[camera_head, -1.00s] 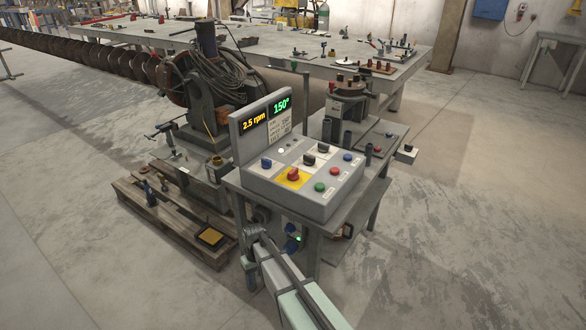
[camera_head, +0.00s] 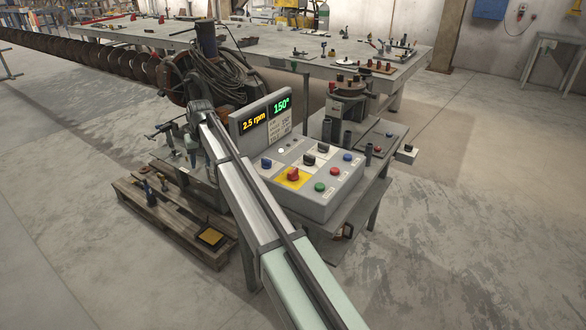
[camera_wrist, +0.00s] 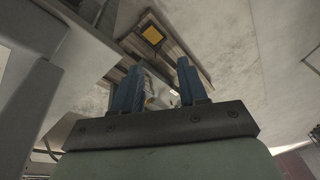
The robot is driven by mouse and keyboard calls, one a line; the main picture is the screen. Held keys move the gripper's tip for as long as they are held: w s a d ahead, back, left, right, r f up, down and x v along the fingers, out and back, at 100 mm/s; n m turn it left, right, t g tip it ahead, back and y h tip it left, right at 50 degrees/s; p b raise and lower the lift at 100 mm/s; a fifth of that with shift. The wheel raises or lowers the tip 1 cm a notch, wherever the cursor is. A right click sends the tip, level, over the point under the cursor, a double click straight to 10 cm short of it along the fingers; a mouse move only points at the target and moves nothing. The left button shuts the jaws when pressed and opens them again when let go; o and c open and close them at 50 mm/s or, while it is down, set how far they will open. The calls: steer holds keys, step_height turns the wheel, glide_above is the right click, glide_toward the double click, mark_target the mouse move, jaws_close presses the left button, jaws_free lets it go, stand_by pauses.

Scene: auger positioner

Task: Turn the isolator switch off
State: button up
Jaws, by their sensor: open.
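A red rotary knob (camera_head: 293,174) on a yellow plate sits on the sloping top of the grey control console (camera_head: 322,204); it looks like the isolator switch. Which way its handle points is too small to tell. In the wrist view my gripper (camera_wrist: 158,86) is open, with two blue fingers apart and no held object visible between them. The knob is not seen in the wrist view. In the head view my arm passes left of the knob, and I cannot make out the fingers there.
Lit displays (camera_head: 268,115) stand upright behind the console buttons. A wooden pallet (camera_head: 180,222) with a yellow-topped item (camera_head: 211,237) lies on the floor at left; it also shows in the wrist view (camera_wrist: 176,45). A long grey table (camera_head: 180,38) stands behind. Floor at right is open.

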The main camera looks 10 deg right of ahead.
steer(key=w+d+r+m+t, duration=0.15)
steer(key=d+r, duration=0.25)
steer(key=r, duration=0.6)
steer(key=w+d+r+m+g, duration=0.1)
steer(key=w+d+r+m, duration=0.15)
steer(key=r, duration=0.75)
steer(key=m+g+h, duration=0.2)
steer(key=m+g, duration=0.1)
steer(key=m, duration=0.5)
glide_above(293, 170)
step_height(293, 170, down, 8)
steer(key=shift+t, duration=0.25)
step_height(293, 170, down, 13)
jaws_close()
